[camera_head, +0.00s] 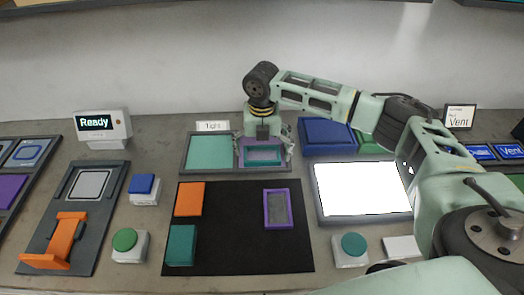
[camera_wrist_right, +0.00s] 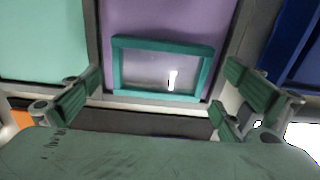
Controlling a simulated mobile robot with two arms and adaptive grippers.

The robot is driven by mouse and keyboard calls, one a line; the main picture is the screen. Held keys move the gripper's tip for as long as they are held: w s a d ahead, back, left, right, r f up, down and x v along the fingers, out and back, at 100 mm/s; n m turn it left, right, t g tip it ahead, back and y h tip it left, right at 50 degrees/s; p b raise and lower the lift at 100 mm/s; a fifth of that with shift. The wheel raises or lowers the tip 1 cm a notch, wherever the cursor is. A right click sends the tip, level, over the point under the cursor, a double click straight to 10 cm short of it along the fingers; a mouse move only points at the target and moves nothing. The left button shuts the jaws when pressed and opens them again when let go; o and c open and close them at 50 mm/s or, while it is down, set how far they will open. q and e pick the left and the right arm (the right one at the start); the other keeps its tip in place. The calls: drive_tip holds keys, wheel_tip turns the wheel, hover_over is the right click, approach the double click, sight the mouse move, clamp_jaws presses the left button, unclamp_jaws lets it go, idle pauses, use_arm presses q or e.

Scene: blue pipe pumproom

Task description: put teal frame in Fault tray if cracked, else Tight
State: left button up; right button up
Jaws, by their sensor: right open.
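The teal frame (camera_head: 263,155) lies in the purple right-hand compartment of a two-part tray (camera_head: 208,175) at the back of the table. It also shows in the right wrist view (camera_wrist_right: 116,65), flat on the purple floor, with a clear pane. A short white streak shows in the pane; I cannot tell whether it is a glint or a crack. My right gripper (camera_head: 265,152) points down over this compartment. Its fingers (camera_wrist_right: 162,95) are open, apart on either side of the frame, with nothing held. A "Tight" sign (camera_head: 212,126) stands behind the tray. My left gripper is not in view.
A black mat (camera_head: 235,225) in front holds an orange block (camera_head: 189,199), a teal block (camera_head: 181,246) and a purple frame (camera_head: 277,209). A bright white panel (camera_head: 362,189) stands right. A blue tray (camera_head: 326,134) is behind it. A "Ready" display (camera_head: 95,123) stands left, with buttons nearby.

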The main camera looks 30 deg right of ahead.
sight(262, 154)
wheel_tip(262, 154, up, 12)
drive_tip(key=b, duration=0.1)
drive_tip(key=shift+b, duration=0.35)
